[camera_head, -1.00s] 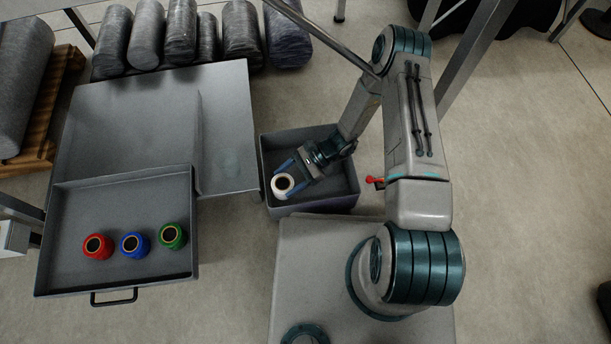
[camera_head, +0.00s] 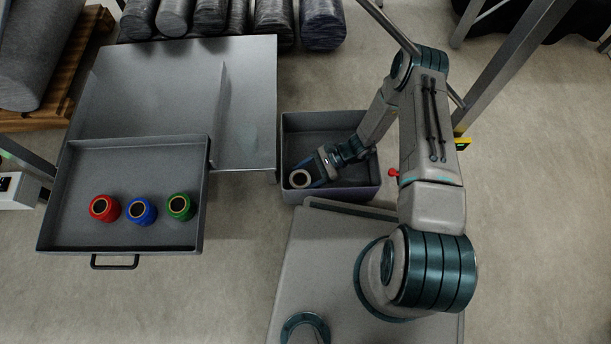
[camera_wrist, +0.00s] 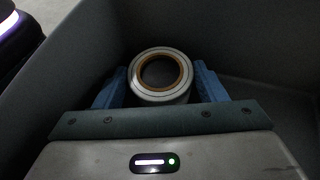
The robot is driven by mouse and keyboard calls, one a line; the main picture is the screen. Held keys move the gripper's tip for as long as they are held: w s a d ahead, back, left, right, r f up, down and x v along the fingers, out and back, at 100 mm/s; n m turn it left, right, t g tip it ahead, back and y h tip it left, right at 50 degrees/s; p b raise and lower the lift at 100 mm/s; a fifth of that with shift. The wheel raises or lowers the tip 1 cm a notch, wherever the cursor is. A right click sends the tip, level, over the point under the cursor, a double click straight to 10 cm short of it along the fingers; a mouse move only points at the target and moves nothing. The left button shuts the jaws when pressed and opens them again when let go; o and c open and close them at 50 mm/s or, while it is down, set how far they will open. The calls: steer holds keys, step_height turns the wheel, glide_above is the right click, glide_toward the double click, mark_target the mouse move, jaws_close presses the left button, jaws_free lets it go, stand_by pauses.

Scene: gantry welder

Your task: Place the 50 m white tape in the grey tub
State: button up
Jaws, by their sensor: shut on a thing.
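The white tape (camera_head: 299,179) is a white roll with a brown core ring. It also shows in the wrist view (camera_wrist: 160,75), between the two blue fingers of my gripper (camera_wrist: 160,88). My gripper (camera_head: 311,174) is shut on it. Both are at the left front corner of the grey tub (camera_head: 345,194), inside its walls as seen from above. The tub's inner walls surround the tape in the wrist view (camera_wrist: 232,45). I cannot tell whether the tape touches the tub floor.
A grey tray (camera_head: 110,235) at left holds a red roll (camera_head: 104,208), a blue roll (camera_head: 140,211) and a green roll (camera_head: 180,206). A grey table (camera_head: 160,85) stands behind it. Several dark wrapped rolls (camera_head: 210,18) lie at the back. Floor right of the tub is open.

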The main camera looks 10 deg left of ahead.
steer(key=o, duration=0.8)
steer(key=shift+f, duration=0.1)
steer(key=p+v, duration=0.3)
steer(key=v, duration=0.9)
steer(key=shift+p, duration=0.35)
